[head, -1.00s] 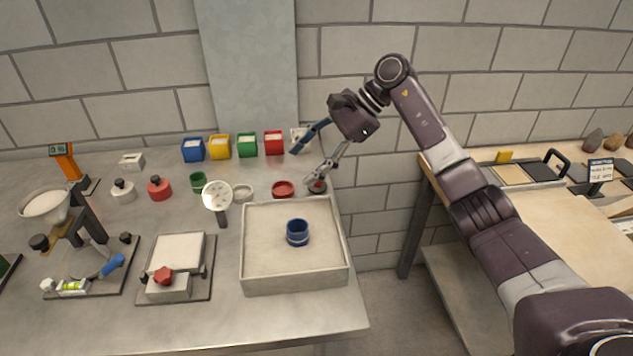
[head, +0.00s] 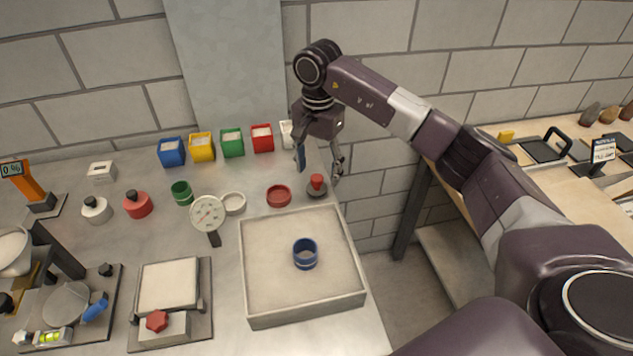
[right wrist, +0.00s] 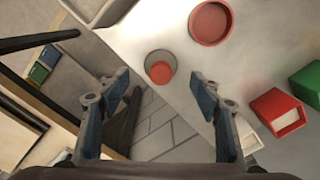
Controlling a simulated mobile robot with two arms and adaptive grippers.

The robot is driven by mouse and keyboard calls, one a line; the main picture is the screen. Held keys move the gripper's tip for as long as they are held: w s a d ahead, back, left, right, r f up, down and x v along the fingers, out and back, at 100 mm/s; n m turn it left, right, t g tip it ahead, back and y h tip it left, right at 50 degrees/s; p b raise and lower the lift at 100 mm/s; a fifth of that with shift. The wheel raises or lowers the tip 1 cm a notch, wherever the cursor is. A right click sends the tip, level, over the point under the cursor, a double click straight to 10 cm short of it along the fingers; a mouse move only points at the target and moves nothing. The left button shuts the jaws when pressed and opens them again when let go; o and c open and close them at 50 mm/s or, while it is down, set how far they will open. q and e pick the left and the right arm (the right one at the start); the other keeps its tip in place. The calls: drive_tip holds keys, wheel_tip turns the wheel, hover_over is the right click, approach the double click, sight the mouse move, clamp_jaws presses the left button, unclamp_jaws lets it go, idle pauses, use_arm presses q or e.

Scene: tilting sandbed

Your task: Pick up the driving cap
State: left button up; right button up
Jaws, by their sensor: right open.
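The driving cap, a small grey disc with a red knob (head: 317,184), stands upright near the right back edge of the steel table, beside the red dish. In the right wrist view the cap (right wrist: 160,70) shows from above, just beyond and between the fingertips. My right gripper (head: 320,165) is open and empty, pointing down over the cap, with one finger to each side in the picture. In the right wrist view the open fingers (right wrist: 161,84) show apart, with nothing between them. My left gripper is not in view.
The red dish (head: 278,196) is close left of the cap. The sand tray (head: 250,318) with a blue ring (head: 305,254) is in front. Coloured bins, including a red one (head: 262,139), line the back. The table's right edge is close to the cap, with a gap beyond.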

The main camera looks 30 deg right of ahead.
sight(317, 177)
drive_tip(key=f, duration=0.1)
drive_tip(key=f+p, duration=0.1)
drive_tip(key=shift+a+f, duration=0.2)
drive_tip(key=shift+f, duration=0.8)
drive_tip(key=c, duration=0.6)
drive_tip(key=shift+c, duration=1.4)
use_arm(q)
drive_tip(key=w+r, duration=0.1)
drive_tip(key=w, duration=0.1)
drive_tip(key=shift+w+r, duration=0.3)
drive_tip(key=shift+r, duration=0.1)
use_arm(e)
drive_tip(key=c, duration=0.3)
